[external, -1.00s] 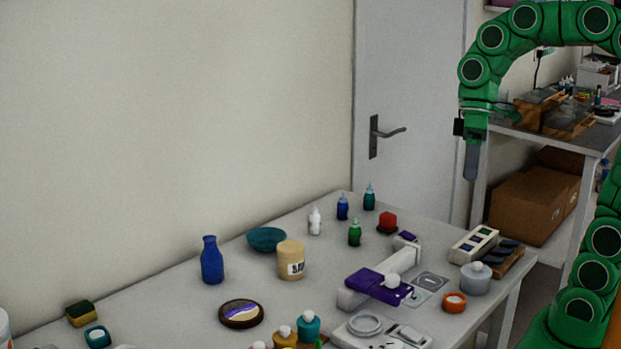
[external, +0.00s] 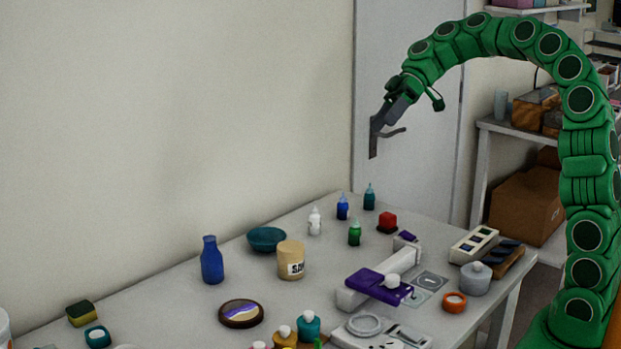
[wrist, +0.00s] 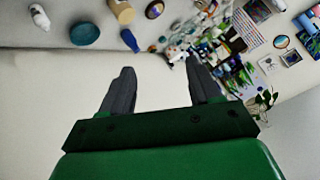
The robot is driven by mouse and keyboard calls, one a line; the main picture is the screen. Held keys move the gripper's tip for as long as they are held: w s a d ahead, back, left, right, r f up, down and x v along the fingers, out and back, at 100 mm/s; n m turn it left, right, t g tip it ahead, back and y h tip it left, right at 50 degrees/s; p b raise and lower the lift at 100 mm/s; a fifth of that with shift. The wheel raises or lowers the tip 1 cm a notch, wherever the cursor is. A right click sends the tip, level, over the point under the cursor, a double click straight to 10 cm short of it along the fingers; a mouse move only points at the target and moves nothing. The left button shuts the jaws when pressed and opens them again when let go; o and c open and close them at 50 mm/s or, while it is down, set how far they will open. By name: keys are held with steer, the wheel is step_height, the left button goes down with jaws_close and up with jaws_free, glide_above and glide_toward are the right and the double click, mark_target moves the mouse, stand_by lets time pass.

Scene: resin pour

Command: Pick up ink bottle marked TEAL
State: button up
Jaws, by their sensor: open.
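The teal ink bottle (external: 369,199), small and dark teal with a pointed cap, stands upright near the table's back edge in the external view. A blue ink bottle (external: 342,208) stands just left of it, and a green one (external: 354,234) stands nearer the front. I cannot read their labels. My gripper (external: 388,116) is above the table, in front of the door in the picture, well above the teal bottle. In the wrist view my gripper (wrist: 158,77) has its fingers apart with nothing between them. I cannot make out the teal bottle there.
A white bottle (external: 314,222) and a red-topped item (external: 387,222) stand near the ink bottles. A teal bowl (external: 266,239), a beige jar (external: 291,260) and a tall blue bottle (external: 212,260) are further left. A purple-and-white device (external: 379,287) lies in front.

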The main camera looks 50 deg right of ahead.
steer(key=w+d+f+t, duration=0.25)
steer(key=w+d, duration=0.25)
steer(key=d, duration=0.3)
steer(key=w+d+f+n+t+y, duration=0.1)
steer(key=w+d+f+t, duration=0.1)
steer(key=w+d+f, duration=0.45)
steer(key=w+d+f+t, duration=0.1)
steer(key=w+d+t, duration=0.15)
steer(key=d, duration=0.75)
steer(key=g, duration=0.1)
glide_toward(368, 195)
steer(key=shift+w+a+f, duration=0.65)
steer(key=shift+w+f, duration=0.15)
steer(key=shift+f, duration=0.05)
steer(key=shift+x, duration=3.9)
steer(key=shift+s+a+r, duration=0.15)
steer(key=c, duration=1)
steer(key=shift+r, duration=0.1)
